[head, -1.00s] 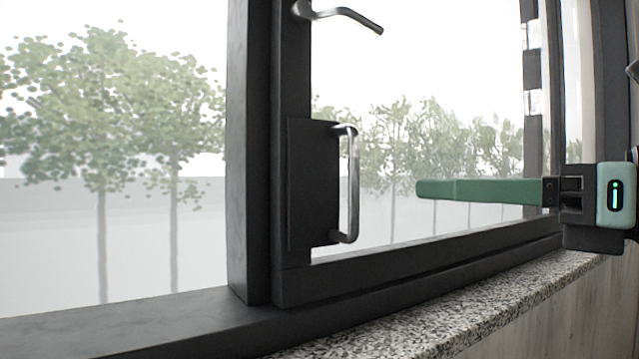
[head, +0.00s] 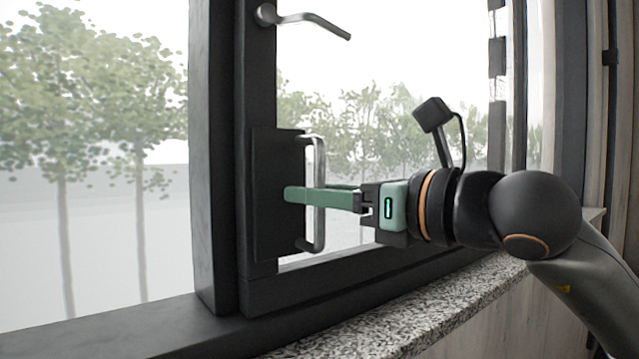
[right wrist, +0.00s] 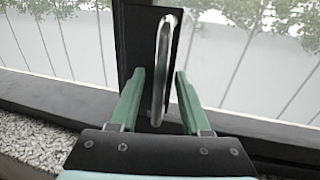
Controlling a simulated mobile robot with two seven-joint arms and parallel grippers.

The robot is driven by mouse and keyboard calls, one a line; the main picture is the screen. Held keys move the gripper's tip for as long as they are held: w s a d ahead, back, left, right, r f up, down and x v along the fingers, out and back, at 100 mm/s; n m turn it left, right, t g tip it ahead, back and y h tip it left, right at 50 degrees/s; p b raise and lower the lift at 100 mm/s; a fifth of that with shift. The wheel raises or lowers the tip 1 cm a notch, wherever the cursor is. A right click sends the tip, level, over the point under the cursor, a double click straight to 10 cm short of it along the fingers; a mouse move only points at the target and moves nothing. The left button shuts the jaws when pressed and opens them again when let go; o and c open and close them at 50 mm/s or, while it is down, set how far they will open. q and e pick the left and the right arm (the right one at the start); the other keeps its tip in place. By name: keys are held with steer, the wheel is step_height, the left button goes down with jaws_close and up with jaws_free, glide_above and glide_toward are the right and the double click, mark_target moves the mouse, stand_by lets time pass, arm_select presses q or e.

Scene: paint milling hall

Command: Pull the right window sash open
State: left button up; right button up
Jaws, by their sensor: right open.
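The right window sash (head: 257,90) has a dark frame and stands in the window frame; I cannot tell whether it is slightly ajar. A silver D-shaped pull handle (head: 319,232) is mounted upright on a dark plate (head: 272,200) on its left stile. My right gripper (head: 290,194) is at the handle, its green fingers pointing left. In the right wrist view, the handle (right wrist: 162,60) stands between the two open fingers (right wrist: 157,88), with a gap visible on both sides. A silver lever handle (head: 300,18) sits higher on the stile. My left gripper is not in view.
A speckled stone sill (head: 400,318) runs below the window, under my right arm. A dark fixed post (head: 210,150) stands left of the sash. Hinges (head: 497,55) show at the sash's right side. Trees are outside.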

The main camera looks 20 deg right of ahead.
jaws_close()
stand_by(0.4)
stand_by(1.1)
